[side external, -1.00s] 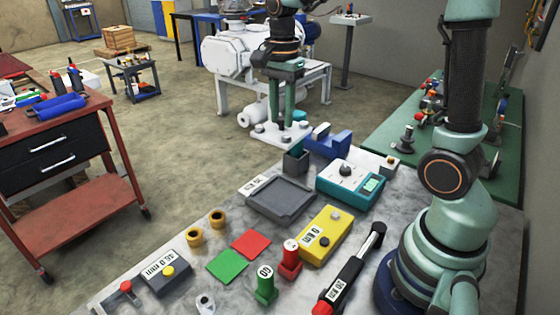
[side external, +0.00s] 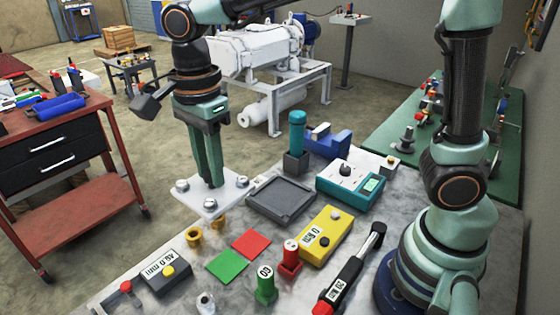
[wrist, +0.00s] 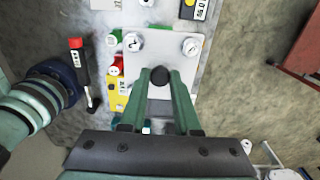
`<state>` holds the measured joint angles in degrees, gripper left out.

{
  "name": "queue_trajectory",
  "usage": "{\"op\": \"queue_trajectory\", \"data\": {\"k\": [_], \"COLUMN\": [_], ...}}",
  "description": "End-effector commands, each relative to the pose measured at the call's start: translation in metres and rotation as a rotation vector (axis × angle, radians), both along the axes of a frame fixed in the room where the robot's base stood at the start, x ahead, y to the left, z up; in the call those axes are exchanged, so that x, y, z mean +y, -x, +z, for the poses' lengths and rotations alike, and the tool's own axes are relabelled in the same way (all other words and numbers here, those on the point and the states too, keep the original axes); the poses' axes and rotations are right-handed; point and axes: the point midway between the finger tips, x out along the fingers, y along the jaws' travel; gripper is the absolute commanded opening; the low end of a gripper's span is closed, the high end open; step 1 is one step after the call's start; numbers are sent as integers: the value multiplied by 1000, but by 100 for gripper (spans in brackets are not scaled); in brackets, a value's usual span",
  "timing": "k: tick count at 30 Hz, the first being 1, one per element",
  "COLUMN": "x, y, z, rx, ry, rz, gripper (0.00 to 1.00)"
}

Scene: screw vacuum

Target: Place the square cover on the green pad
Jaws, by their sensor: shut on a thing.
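The square cover (side external: 229,193) is a white plate with grey bolts at its corners. My gripper (side external: 215,182) is shut on the dark knob at its middle and holds it in the air, roughly level. In the wrist view the cover (wrist: 160,48) hangs between my green fingertips (wrist: 160,76), with the dark round knob between them. The green pad (side external: 227,266) lies flat and bare on the grey bench, in front of the cover and a little right of it in the side view. The cover hides most of the pads in the wrist view.
A red pad (side external: 251,244) adjoins the green one. A green marker (side external: 265,284), a red marker (side external: 289,258) and a yellow box (side external: 325,235) stand to the right. A grey tray (side external: 282,198) lies behind.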

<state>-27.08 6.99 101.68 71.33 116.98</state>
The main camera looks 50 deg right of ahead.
Motion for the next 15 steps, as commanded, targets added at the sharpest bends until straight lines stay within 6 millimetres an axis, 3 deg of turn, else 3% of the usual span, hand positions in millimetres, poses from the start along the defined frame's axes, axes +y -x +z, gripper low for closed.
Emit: {"op": "queue_trajectory", "data": {"k": [5,15], "x": [3,2], "y": [2,2], "z": [-24,-105], "rx": [4,6], "ry": [2,3], "rz": [-2,-1], "gripper": [0,0]}}
